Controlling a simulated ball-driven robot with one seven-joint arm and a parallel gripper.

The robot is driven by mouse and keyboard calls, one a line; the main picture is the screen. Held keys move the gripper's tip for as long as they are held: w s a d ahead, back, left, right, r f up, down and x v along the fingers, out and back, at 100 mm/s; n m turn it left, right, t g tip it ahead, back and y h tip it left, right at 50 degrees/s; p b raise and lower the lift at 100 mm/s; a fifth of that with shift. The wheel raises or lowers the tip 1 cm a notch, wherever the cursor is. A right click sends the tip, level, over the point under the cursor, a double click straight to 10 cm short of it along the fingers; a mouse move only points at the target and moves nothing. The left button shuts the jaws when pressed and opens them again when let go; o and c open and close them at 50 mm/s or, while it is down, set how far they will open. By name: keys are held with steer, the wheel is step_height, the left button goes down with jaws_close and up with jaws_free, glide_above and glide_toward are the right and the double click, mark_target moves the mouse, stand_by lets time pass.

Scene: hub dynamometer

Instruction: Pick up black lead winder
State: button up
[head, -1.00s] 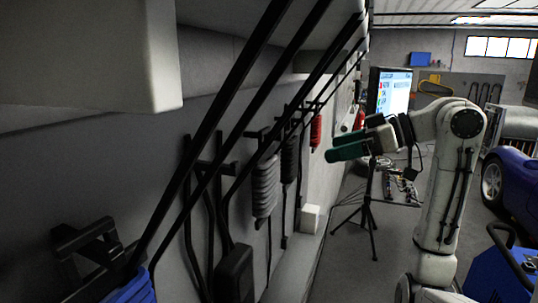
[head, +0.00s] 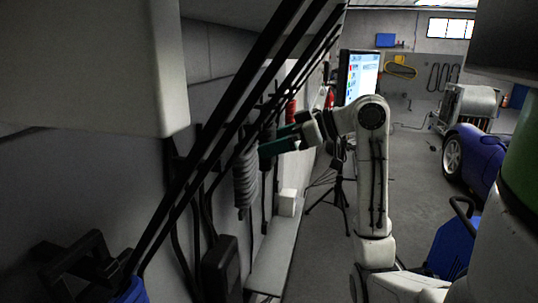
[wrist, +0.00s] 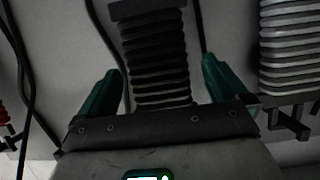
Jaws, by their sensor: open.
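The black lead winder (wrist: 157,68) is a ribbed black coil hanging on the wall. In the wrist view it shows between the two green fingers of my gripper (wrist: 162,64), with a gap on each side. Its lower end is hidden behind the gripper's palm edge. In the head view my gripper (head: 279,140) is at the wall rack and covers part of the black winder. The fingers are open; I cannot tell how deep the winder sits between them.
A grey ribbed winder (wrist: 287,48) hangs close on the right in the wrist view; it also shows in the head view (head: 245,180). A red winder (head: 291,110) hangs farther along. Black cables run along the wall. A tripod (head: 340,195) stands beyond my arm.

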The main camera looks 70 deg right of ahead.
steer(key=shift+x, duration=1.2)
steer(key=shift+a+r, duration=0.1)
steer(key=shift+r, duration=0.05)
steer(key=shift+c, duration=0.5)
steer(key=shift+r, duration=0.15)
steer(key=c, duration=1)
